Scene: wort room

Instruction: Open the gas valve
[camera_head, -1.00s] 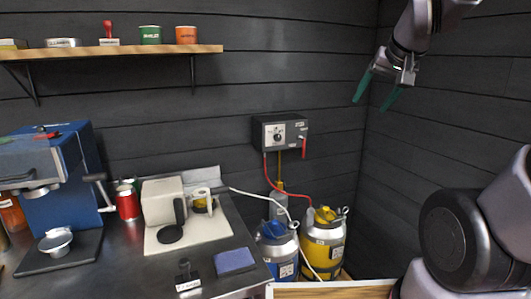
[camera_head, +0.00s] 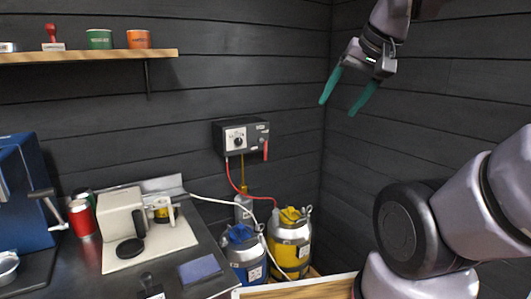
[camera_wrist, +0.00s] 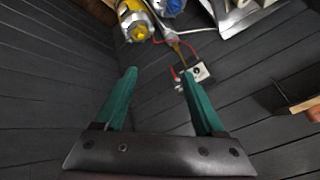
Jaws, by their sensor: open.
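A dark control box (camera_head: 241,137) is fixed to the wall, with a white dial plate and black knob (camera_head: 236,142) on its front. A red lever (camera_head: 265,150) hangs at its right side, and red and yellow hoses run down from it. I cannot tell for sure which part is the gas valve. A grey cylinder (camera_head: 243,208) stands below the box, partly hidden by the kegs. My gripper (camera_head: 338,104) is open and empty, up and to the right of the box and apart from it. In the wrist view the box (camera_wrist: 195,74) shows beyond the green fingers (camera_wrist: 160,80).
A blue keg (camera_head: 246,256) and a yellow keg (camera_head: 289,238) stand below the box, with a wooden edge (camera_head: 295,289) in front. A counter (camera_head: 75,268) with a white machine (camera_head: 122,218) is at left. A shelf (camera_head: 90,56) hangs above it.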

